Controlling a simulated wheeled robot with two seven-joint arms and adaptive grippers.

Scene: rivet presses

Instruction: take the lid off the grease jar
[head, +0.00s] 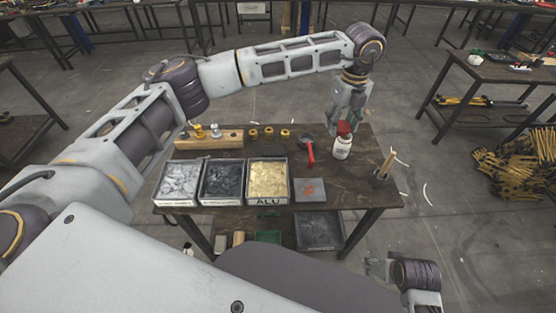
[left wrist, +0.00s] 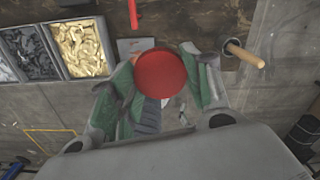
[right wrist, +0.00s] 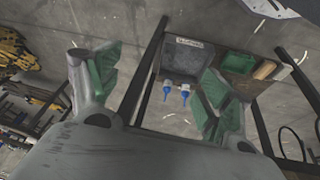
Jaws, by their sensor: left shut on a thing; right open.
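The grease jar (head: 342,148) is a white jar with a dark label, standing upright on the right part of the dark table. Its red lid (head: 344,128) is at the jar's mouth; I cannot tell whether it sits on the jar or just above it. My left gripper (head: 346,119) comes down from above, shut on the lid. In the left wrist view the round red lid (left wrist: 161,73) is between the green-padded fingers and hides most of the jar. My right gripper (head: 378,267) is open and empty, low in front of the table; its spread fingers show in the right wrist view (right wrist: 152,88).
Three bins, grey (head: 160,197), black (head: 204,200) and yellow ALU (head: 268,201), line the table's front. A red-handled tool (head: 310,152) lies left of the jar. A holder with a wooden handle (head: 387,164) stands to its right. A wooden block (head: 222,143) is behind.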

